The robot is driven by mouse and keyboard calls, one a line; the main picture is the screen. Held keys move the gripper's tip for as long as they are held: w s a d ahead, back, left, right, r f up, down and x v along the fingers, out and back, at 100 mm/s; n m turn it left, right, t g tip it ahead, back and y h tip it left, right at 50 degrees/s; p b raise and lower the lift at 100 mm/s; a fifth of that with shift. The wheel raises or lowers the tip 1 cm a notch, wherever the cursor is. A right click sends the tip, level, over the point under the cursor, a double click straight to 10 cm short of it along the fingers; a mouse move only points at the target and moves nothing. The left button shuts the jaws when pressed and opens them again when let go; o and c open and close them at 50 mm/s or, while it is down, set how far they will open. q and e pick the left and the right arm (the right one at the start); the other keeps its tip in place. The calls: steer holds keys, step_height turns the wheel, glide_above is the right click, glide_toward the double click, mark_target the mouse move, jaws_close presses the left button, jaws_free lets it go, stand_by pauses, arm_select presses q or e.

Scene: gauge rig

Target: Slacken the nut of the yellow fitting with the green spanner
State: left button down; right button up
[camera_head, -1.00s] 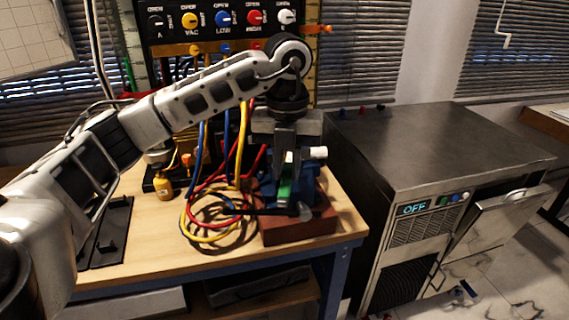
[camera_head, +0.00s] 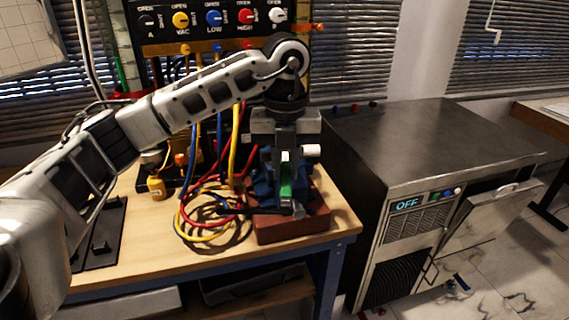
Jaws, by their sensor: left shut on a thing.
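My left gripper (camera_head: 286,152) comes down over the brown block at the bench's right front. It is shut on a green piece, which I take to be the handle of the green spanner (camera_head: 286,182). The spanner's far end and jaw cannot be made out among the dark parts below. A blue vise-like holder (camera_head: 264,187) sits on the block behind and beside the gripper. I cannot make out the yellow fitting or its nut; the gripper and holder may hide them. My right gripper is not in view.
Red, blue and yellow hoses (camera_head: 214,222) coil left of the brown block (camera_head: 292,229). The valve panel (camera_head: 225,22) rises behind. A grey machine (camera_head: 440,150) stands right of the bench.

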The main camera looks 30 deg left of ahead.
arm_select(q)
steer(key=shift+w+d+n, duration=0.25)
steer(key=shift+d+n, duration=0.1)
steer(key=shift+n, duration=0.05)
steer(key=shift+s+a+m, duration=0.25)
steer(key=shift+a+m, duration=0.1)
steer(key=shift+m, duration=0.05)
steer(key=shift+s+a+m, duration=0.2)
steer(key=shift+a+m, duration=0.15)
steer(key=shift+m, duration=0.05)
steer(key=shift+s+a, duration=0.1)
stand_by(0.4)
